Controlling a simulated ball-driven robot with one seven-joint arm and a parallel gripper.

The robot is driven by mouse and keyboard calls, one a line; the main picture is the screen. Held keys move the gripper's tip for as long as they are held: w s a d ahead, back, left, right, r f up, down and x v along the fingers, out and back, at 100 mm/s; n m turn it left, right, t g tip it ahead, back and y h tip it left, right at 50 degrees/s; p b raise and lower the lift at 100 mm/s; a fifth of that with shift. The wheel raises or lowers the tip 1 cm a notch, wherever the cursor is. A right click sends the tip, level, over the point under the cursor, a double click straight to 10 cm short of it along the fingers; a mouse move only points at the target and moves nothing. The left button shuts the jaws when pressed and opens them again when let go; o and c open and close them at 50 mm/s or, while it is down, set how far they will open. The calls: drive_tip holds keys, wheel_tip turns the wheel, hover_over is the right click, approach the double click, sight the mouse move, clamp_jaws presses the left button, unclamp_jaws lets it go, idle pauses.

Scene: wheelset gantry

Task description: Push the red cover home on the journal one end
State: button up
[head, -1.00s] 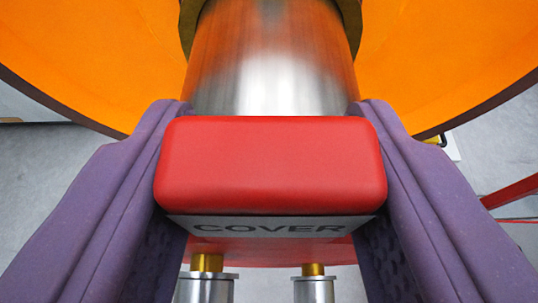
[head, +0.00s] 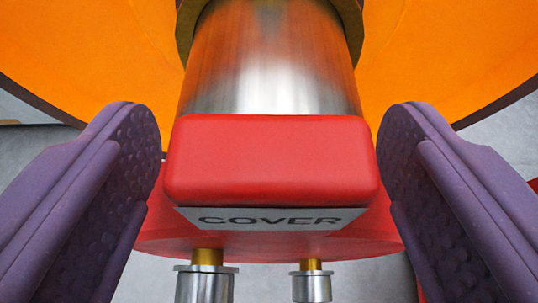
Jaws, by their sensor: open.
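The red cover (head: 270,160) is in the middle of the head view, a block-shaped grip with a grey COVER label (head: 270,218) and a wider round red part below it. It sits at the near end of the shiny steel journal (head: 270,65). Whether it is fully seated cannot be told from here. My gripper (head: 268,165) is open, with one purple finger on each side of the cover's block and a clear gap on both sides. Nothing is held.
A large orange wheel (head: 90,50) stands behind, with a dark bronze-coloured ring (head: 352,25) around the journal. Two metal posts with brass tops, left (head: 206,280) and right (head: 312,282), stand below the cover. Grey floor shows at the sides.

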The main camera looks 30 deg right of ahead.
drive_tip(key=p+v, duration=0.2)
drive_tip(key=v, duration=0.5)
drive_tip(key=shift+s+a, duration=0.15)
drive_tip(key=shift+s, duration=0.1)
drive_tip(key=shift+r, duration=0.15)
drive_tip(key=w+a+r+n+t+y+b, duration=0.1)
drive_tip(key=w+a+r+n+t+y, duration=0.3)
drive_tip(key=r, duration=0.7)
drive_tip(key=a+r+m+y+b, duration=0.1)
drive_tip(key=a+r+y+b, duration=0.1)
drive_tip(key=a+r, duration=0.65)
drive_tip(key=s+r+n, duration=0.1)
drive_tip(key=s+r, duration=0.4)
drive_tip(key=r, duration=0.3)
drive_tip(key=s+a+r+n+y+b, duration=0.1)
drive_tip(key=s+r, duration=0.4)
drive_tip(key=r, duration=0.3)
drive_tip(key=s+a+r+n+b, duration=0.1)
drive_tip(key=s+r, duration=0.4)
drive_tip(key=r, duration=0.3)
drive_tip(key=shift+s+a+r+n, duration=0.15)
drive_tip(key=shift+s+r+n, duration=0.15)
drive_tip(key=shift+s+n, duration=0.1)
